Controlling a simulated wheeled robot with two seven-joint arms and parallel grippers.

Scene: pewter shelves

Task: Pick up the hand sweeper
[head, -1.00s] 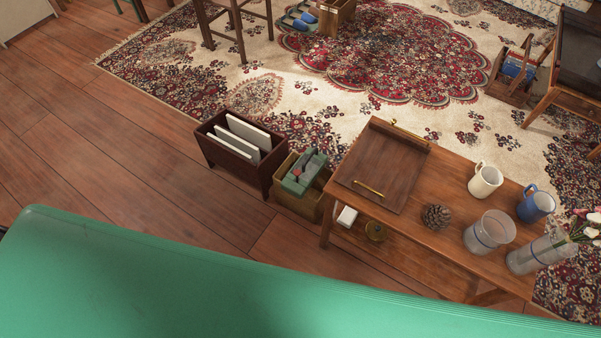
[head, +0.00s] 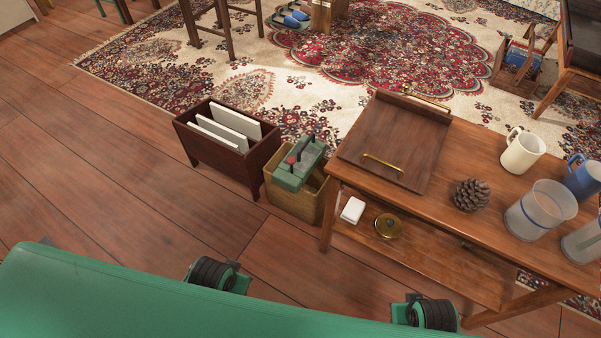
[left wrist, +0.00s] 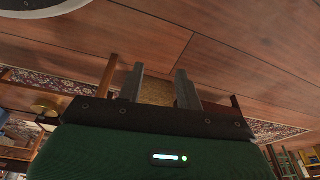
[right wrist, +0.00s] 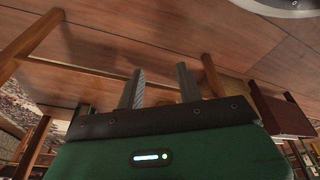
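A green item with a grey top and a dark and red handle part (head: 300,163), which looks like the hand sweeper, rests on the upper part of a tan wooden bin (head: 292,202) in the head view. The bin stands on the floor between a dark red rack and the low table. My left gripper (left wrist: 159,72) is open and empty; a tan surface, likely the bin, shows beyond its fingers. My right gripper (right wrist: 160,70) is open and empty over bare floor. Neither gripper's fingers show in the head view. The sweeper cannot be made out in the wrist views.
The dark red rack (head: 247,164) holds white panels. The wooden table (head: 475,228) carries a tray (head: 398,140), a pinecone (head: 471,194), mugs and clear vessels; a white box (head: 352,210) and a brass item (head: 388,226) sit on its lower shelf. Floor in front is clear.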

